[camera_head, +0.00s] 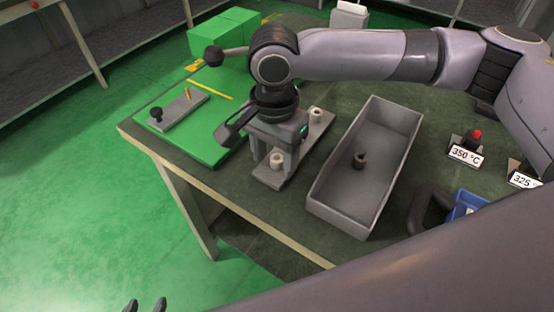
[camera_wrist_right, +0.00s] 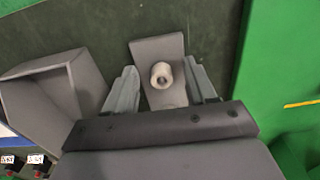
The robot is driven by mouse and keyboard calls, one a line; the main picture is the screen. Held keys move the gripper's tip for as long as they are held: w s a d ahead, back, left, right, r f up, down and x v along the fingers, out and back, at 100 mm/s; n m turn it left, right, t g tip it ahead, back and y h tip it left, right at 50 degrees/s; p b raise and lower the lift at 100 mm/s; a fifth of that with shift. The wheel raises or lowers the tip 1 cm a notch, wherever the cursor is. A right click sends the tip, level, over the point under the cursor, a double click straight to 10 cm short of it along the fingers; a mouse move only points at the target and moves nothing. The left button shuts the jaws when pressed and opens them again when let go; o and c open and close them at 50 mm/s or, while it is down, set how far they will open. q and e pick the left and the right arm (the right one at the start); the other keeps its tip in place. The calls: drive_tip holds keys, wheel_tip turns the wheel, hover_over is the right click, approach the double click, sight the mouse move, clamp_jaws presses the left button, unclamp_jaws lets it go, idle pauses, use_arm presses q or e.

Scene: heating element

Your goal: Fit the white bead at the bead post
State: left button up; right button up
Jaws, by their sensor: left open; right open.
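A white bead (camera_head: 277,160) stands upright on the near end of a narrow grey plate (camera_head: 297,148). My right gripper (camera_head: 275,151) is open above that end, pointing down. In the right wrist view, a white bead (camera_wrist_right: 161,73) with a dark hole shows between its spread fingers (camera_wrist_right: 161,86), with gaps on both sides. A second white bead (camera_head: 316,114) stands at the plate's far end. I cannot tell for sure which feature is the bead post. My left gripper (camera_head: 145,306) shows only as two parted fingertips at the bottom edge, open and away from the table.
A grey bin (camera_head: 340,206) holding a dark ring-like piece (camera_head: 359,160) stands right of the plate. A green mat (camera_head: 205,140) on the left carries a grey strip (camera_head: 180,112) with a black knob. Temperature signs (camera_head: 466,155) and a blue object (camera_head: 466,205) lie right.

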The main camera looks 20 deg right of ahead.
clamp_jaws()
